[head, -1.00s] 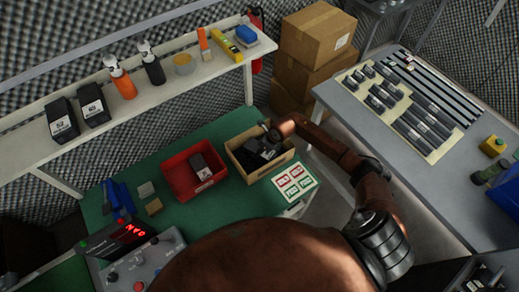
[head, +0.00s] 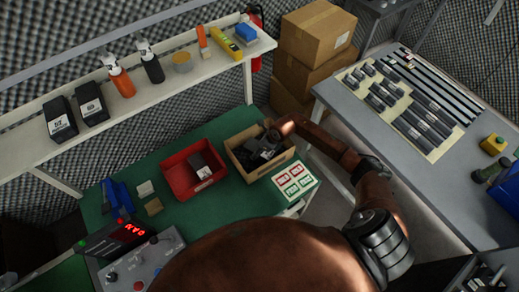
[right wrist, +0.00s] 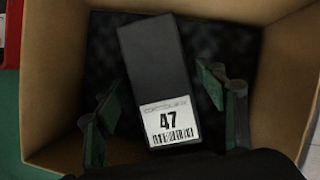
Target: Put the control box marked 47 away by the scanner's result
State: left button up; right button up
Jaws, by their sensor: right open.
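The control box marked 47 (right wrist: 158,80) is black with a white barcode label. It lies in the open cardboard bin (right wrist: 50,60), also seen in the head view (head: 250,175) on the green table. My right gripper (right wrist: 165,115) is down in the bin, open, with one green-padded finger on each side of the box; gaps show beside both fingers. In the head view my right gripper (head: 268,143) partly hides the box. The scanner's red display (head: 131,230) is lit at the lower left; I cannot read it surely. My left gripper is not in view.
A red bin (head: 178,181) holding a black box (head: 203,166) stands left of the cardboard bin. A red-and-green marked card (head: 294,180) lies to its right. A white shelf (head: 150,107) with bottles and black boxes runs behind. A grey table (head: 350,112) stands at right.

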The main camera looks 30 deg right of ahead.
jog(key=p+v, duration=0.2)
jog(key=v, duration=1.1)
jog(key=shift+w, duration=0.2)
jog(key=shift+a, duration=0.15)
